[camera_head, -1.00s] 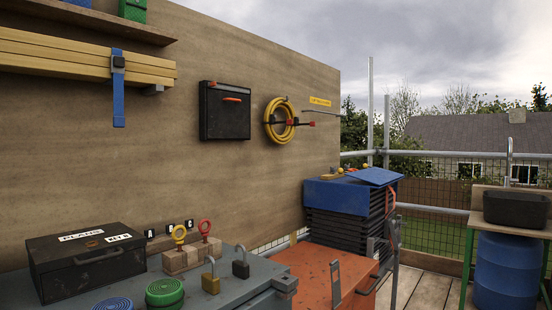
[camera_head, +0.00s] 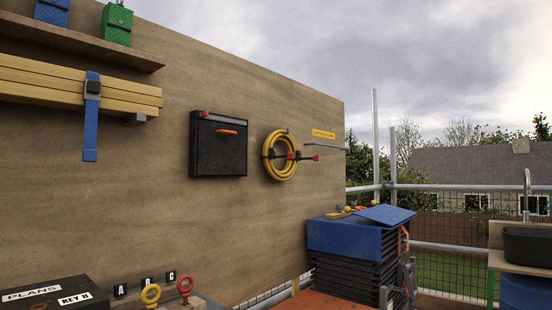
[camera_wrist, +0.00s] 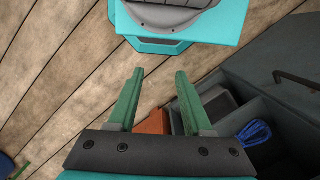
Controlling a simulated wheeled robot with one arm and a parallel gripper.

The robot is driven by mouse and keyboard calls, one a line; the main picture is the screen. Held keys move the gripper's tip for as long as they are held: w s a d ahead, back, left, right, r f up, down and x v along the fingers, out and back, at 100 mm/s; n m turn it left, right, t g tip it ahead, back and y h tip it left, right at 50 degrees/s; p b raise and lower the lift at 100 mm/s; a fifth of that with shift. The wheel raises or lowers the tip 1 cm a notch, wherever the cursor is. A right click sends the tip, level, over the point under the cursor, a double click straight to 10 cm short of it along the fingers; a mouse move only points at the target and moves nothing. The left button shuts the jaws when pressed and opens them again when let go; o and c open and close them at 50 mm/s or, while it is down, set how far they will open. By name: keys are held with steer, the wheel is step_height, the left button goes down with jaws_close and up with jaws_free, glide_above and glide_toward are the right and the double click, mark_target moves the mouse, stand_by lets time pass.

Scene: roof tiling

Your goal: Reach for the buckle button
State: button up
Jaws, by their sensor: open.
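A blue strap (camera_head: 90,130) wraps a bundle of yellow timber battens (camera_head: 40,82) on the wall at upper left in the head view. Its dark buckle (camera_head: 93,88) sits on the front of the battens, with the strap's tail hanging below. The button on the buckle is too small to make out clearly. My gripper (camera_wrist: 159,72) shows in the wrist view with two green fingers apart and nothing between them. It points down over floor planks, and the buckle is not in that view. My gripper is not in the head view.
Above the battens is a shelf (camera_head: 80,38) with blue and green boxes. A black wall case (camera_head: 218,155) and a yellow hose coil (camera_head: 281,170) hang to the right. Below, a plans box (camera_head: 50,292) and ring-topped blocks stand. The wrist view shows a grey open box (camera_wrist: 235,95).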

stand_by(0.5)
jaws_close()
stand_by(1.6)
